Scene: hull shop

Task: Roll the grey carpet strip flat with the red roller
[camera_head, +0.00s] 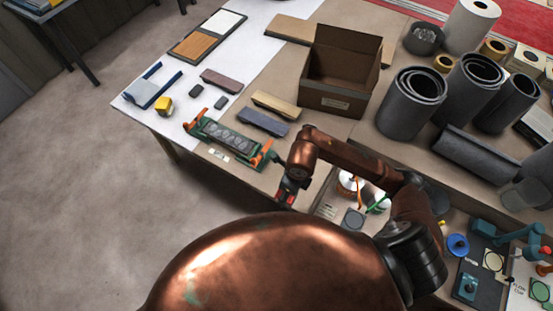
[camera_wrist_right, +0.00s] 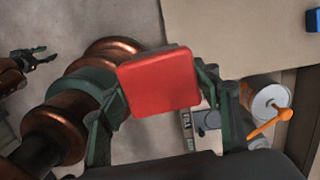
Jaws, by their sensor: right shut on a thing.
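The grey carpet strip (camera_head: 232,138) appears to be the grey piece with several rounded bumps, lying in a green frame with orange clamps at both ends, near the table's front edge. My right gripper (camera_head: 287,189) is just right of the frame, apart from it. In the right wrist view, its green fingers hold a red block-like part, seemingly of the red roller (camera_wrist_right: 160,82); the roller's other side is hidden. My left gripper (camera_wrist_right: 40,57) shows small at the left of the right wrist view, open and empty. It is not visible in the head view.
Behind the frame lie several sanding-block-like pieces (camera_head: 262,122) and an open cardboard box (camera_head: 340,75). Grey rolls (camera_head: 408,105) stand to the right. A yellow item (camera_head: 163,105) and a blue-edged tray (camera_head: 150,86) sit at the left.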

